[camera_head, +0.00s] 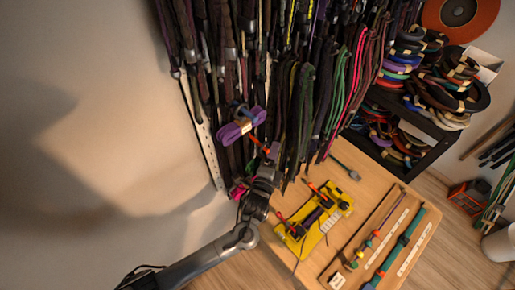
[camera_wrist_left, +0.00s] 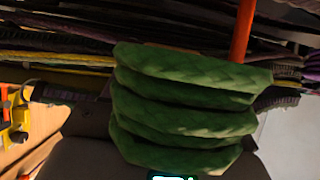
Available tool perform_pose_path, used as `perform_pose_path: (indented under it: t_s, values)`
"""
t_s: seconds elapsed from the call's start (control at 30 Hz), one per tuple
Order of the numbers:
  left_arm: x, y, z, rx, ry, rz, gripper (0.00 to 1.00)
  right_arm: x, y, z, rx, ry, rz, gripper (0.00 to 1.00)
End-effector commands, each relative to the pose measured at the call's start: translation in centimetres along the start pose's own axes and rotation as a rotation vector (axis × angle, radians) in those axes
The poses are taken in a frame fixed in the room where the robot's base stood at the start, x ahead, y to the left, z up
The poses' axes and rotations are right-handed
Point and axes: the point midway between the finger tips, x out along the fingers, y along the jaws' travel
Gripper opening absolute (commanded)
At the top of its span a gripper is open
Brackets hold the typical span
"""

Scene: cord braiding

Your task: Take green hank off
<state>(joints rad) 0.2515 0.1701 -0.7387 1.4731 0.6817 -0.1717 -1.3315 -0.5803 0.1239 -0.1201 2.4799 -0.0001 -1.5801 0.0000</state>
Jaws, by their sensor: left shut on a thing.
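A green braided hank (camera_wrist_left: 185,105), folded in several thick loops, fills the middle of the left wrist view, very close to the camera. A red-orange peg (camera_wrist_left: 243,32) rises behind its upper right end. Whether the hank still touches this peg cannot be told. My left gripper (camera_head: 271,153) is up at the hanging cords, right of and below a purple hank (camera_head: 241,125). It is shut on the green hank, which hides the fingertips in the wrist view. I cannot make out the green hank in the head view. My right gripper is not in view.
Many dark cords (camera_head: 300,100) hang close around my left gripper. A magenta hank (camera_head: 238,190) is just below left. A wooden table (camera_head: 345,195) holds a yellow tool (camera_head: 316,222) and a tray with rods. A dark shelf of coiled cords (camera_head: 418,125) stands at right.

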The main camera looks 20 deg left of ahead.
Motion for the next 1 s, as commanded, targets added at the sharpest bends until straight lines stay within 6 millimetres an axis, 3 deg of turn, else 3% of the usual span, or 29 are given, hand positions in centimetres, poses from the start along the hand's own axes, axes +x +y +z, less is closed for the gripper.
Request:
perform_pose_path:
  t_s: [1.0]
  values:
    - [-2.5,-0.1,-4.4,-0.001,0.000,0.001,0.30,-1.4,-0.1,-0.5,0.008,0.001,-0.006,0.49]
